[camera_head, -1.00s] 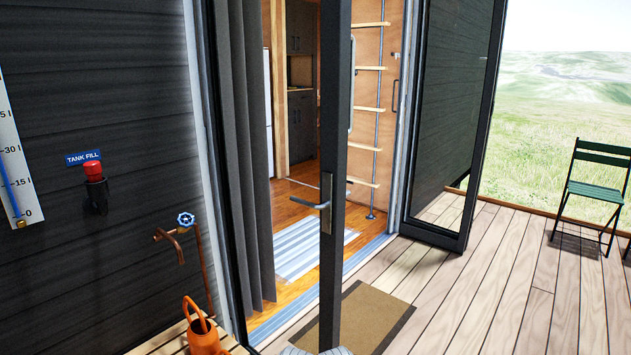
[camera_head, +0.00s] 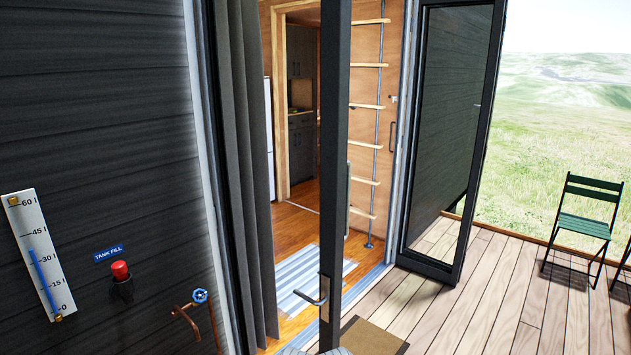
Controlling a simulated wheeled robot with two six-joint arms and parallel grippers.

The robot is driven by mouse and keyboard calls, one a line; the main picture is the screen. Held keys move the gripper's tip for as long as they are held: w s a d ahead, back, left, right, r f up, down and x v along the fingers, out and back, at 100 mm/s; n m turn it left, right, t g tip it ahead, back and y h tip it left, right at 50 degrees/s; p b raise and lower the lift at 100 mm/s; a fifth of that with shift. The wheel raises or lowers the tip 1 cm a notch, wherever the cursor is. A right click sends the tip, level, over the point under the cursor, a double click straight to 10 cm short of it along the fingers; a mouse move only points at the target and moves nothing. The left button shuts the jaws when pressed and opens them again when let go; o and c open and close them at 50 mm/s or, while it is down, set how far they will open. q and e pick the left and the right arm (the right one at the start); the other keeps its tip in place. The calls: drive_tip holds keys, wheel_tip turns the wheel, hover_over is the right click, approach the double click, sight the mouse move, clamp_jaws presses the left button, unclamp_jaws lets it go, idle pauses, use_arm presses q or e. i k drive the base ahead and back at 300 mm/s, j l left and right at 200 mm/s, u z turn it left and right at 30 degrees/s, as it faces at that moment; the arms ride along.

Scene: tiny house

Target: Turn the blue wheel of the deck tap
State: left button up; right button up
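The blue wheel (camera_head: 200,295) sits on top of the copper deck tap (camera_head: 186,318), low on the dark wall at the lower left. A copper pipe (camera_head: 214,325) runs down beside it. The tap's lower part is near the bottom edge of the view. Neither of my grippers shows in the view, and nothing touches the wheel.
A red button (camera_head: 120,270) under a "TANK FILL" sign (camera_head: 108,253) and a litre gauge (camera_head: 40,258) are left of the tap. A glass door's dark frame (camera_head: 334,180) stands in the middle. A green chair (camera_head: 585,222) stands on open deck boards (camera_head: 450,310) at right.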

sight(199, 290)
drive_tip(key=i+u, duration=0.25)
drive_tip(key=i, duration=0.25)
drive_tip(key=i+u, duration=0.25)
drive_tip(key=i, duration=0.25)
